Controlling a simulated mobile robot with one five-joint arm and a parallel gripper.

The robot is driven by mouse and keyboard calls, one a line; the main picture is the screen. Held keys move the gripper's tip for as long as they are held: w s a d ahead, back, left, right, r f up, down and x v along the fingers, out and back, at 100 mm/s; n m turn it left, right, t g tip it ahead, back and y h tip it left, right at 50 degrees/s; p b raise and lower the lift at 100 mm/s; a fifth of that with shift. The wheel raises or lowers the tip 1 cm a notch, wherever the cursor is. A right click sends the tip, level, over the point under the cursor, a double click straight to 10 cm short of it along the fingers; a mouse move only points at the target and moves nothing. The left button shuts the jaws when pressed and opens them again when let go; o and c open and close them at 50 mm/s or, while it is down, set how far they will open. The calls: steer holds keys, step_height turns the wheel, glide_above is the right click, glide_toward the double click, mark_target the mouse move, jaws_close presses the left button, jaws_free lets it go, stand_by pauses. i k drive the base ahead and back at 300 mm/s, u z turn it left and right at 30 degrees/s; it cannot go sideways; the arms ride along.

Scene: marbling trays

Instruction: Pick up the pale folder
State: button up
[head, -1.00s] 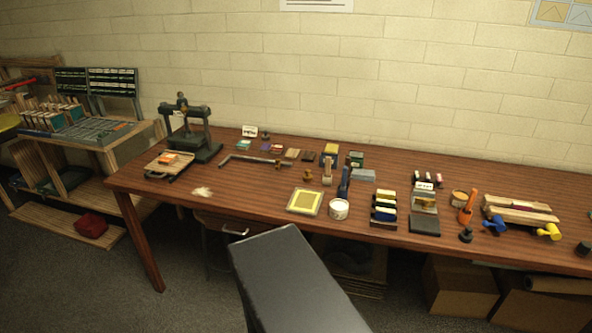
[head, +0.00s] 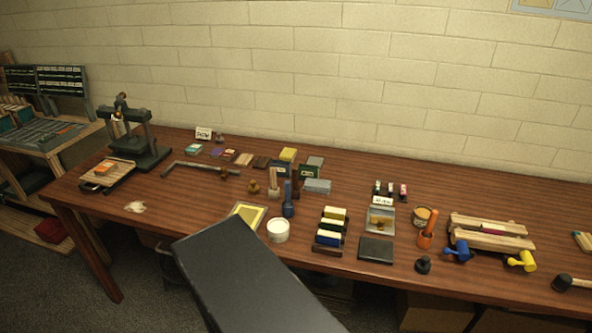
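I cannot make out a pale folder for certain at this size. A small pale upright piece (head: 274,181) stands among tools near the middle of the wooden table (head: 340,280), left of a blue-handled tool (head: 288,203). My dark grey arm link rises from the bottom of the head view and covers part of the table's front edge. My gripper is not in view.
A dark press (head: 137,138) stands at the table's back left. A yellow-framed tray (head: 248,214) and a white tub (head: 278,230) lie near my arm. Mallets and a wooden clamp (head: 490,232) are at the right. The left front of the table is mostly clear.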

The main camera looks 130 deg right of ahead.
mark_target(273, 170)
steer(key=u, duration=0.05)
steer(key=k, duration=0.65)
steer(key=u, duration=3.65)
steer(key=k, duration=1)
steer(key=u, duration=5.8)
